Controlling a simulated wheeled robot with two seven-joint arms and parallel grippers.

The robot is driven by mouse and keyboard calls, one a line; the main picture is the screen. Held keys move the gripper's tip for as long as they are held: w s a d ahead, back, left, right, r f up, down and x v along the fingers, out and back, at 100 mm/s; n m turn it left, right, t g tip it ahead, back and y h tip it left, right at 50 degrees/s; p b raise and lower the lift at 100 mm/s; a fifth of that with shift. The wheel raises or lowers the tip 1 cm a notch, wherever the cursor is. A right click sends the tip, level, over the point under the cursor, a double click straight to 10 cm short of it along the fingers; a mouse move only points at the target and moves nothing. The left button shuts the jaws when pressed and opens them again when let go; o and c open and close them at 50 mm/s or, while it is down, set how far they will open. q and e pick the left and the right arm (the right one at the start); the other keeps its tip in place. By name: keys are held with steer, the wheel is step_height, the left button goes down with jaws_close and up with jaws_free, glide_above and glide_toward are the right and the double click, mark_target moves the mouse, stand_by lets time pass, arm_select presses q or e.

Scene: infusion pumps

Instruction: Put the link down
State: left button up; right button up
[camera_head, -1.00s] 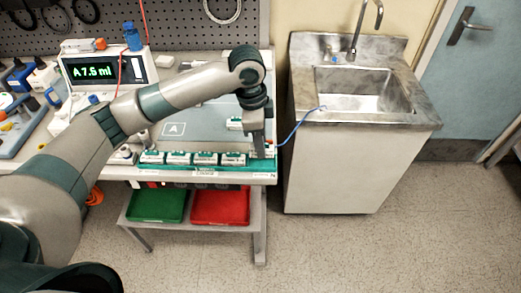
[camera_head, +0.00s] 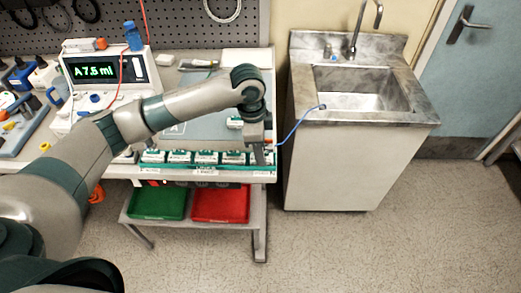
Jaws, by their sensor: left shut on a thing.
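My left gripper points down at the right front corner of the bench, over the right end of a green rack (camera_head: 180,165). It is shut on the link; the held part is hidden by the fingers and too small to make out. My right gripper is out of view.
Several white blocks stand in the rack along the bench's front edge. A pump (camera_head: 105,72) reads "A 7.5 ml" at the back left. A steel sink (camera_head: 362,95) stands right of the bench. Green (camera_head: 158,203) and red (camera_head: 221,203) bins sit on the lower shelf.

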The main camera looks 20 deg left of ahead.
arm_select(q)
steer(key=shift+f, duration=0.25)
steer(key=o, duration=0.7)
steer(key=shift+s, duration=0.1)
steer(key=shift+o, duration=0.4)
steer(key=shift+f, duration=0.15)
steer(key=shift+s+f, duration=0.15)
steer(key=shift+r, duration=0.4)
step_height(320, 180, up, 12)
steer(key=a+b, duration=0.1)
steer(key=b, duration=0.2)
steer(key=shift+a+r, duration=0.15)
